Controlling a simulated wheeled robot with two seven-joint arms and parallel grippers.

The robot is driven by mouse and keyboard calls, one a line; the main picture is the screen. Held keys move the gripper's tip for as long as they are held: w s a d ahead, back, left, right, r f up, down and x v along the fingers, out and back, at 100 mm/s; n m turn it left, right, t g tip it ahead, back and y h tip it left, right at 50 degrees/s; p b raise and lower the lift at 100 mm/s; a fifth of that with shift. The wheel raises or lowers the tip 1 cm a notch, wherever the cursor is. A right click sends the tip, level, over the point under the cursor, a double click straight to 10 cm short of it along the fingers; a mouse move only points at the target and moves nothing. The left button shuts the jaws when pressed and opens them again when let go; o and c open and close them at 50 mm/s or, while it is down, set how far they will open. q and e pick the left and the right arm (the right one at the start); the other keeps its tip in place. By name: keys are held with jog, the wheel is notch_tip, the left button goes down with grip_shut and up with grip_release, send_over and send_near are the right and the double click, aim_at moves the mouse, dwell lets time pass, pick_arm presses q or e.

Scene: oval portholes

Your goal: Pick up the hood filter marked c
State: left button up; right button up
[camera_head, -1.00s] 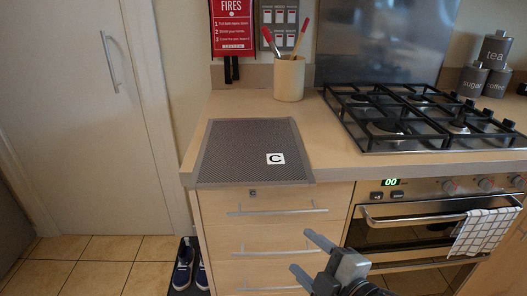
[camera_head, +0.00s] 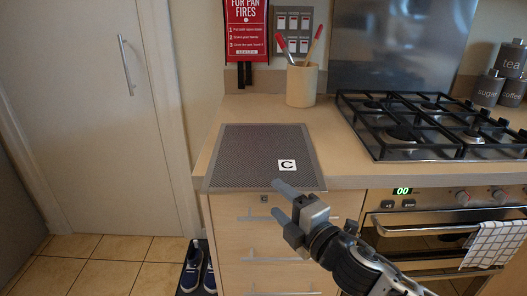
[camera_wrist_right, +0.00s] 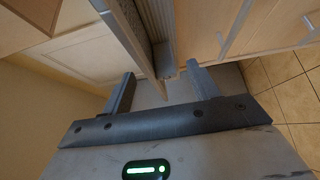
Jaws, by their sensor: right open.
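The hood filter marked c (camera_head: 247,155) is a flat grey mesh panel with a pale frame. It lies on the left end of the wooden counter in the head view, its front edge at or slightly past the counter's edge. A white label with a black C (camera_head: 287,165) is on its right part. My right gripper (camera_head: 271,198) is open and empty, just in front of and below the filter's front edge. In the right wrist view the open fingers (camera_wrist_right: 163,78) stand on either side of a grey edge strip, with no visible grip on it. My left gripper is out of view.
A gas hob (camera_head: 430,125) and a utensil pot (camera_head: 301,85) stand behind and right of the filter. Drawers with bar handles (camera_head: 262,216) are below it. The oven with a hanging towel (camera_head: 490,244) is at right. Blue shoes (camera_head: 193,272) stand on the floor.

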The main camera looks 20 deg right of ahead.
aim_at(266, 187)
jog(key=x, duration=0.5)
jog(key=shift+a+f, duration=0.1)
jog(key=shift+a, duration=0.15)
jog(key=c, duration=1.3)
